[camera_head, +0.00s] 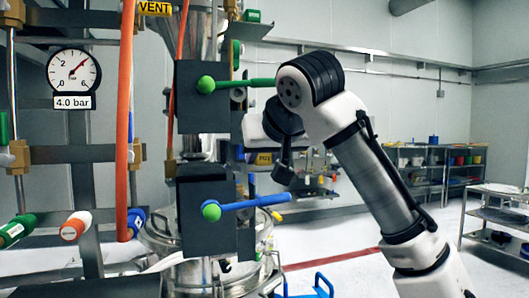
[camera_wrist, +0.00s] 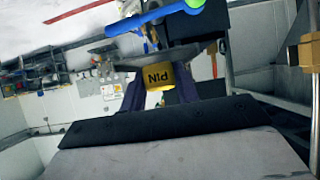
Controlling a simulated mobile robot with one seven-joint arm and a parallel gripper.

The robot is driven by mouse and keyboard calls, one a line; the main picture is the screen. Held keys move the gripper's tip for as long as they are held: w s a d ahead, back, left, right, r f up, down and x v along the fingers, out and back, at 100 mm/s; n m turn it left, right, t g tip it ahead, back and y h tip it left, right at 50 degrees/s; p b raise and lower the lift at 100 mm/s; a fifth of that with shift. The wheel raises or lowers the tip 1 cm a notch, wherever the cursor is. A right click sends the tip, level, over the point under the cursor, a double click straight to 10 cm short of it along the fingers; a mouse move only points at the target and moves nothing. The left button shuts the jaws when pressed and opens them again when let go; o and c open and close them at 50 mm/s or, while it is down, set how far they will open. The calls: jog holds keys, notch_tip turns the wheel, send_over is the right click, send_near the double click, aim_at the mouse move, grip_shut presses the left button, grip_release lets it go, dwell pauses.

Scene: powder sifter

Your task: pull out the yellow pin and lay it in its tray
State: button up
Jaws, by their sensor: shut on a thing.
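The yellow pin's block, lettered PIN, shows in the wrist view (camera_wrist: 158,76) between the dark purple fingers of my gripper (camera_wrist: 160,88). The fingers are shut on it. In the head view the yellow block (camera_head: 264,158) shows small, just right of the dark panels and below my wrist. My gripper's fingers are mostly hidden there. The shank of the pin is hidden, so I cannot tell whether it sits in a hole. I cannot pick out the pin's tray in either view.
A green lever (camera_head: 240,84) and a blue lever (camera_head: 245,206) reach right from dark panels, above and below the pin. The blue lever is close in the wrist view (camera_wrist: 150,18). An orange pipe (camera_head: 124,130) stands left.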

jog(key=shift+f, duration=0.3)
dwell(0.5)
jog(key=o, duration=1.1)
jog(key=shift+s, duration=0.15)
jog(key=b+v, duration=0.3)
jog(key=v, duration=1)
jog(key=shift+s+r, duration=0.25)
jog(key=shift+d+f, duration=0.1)
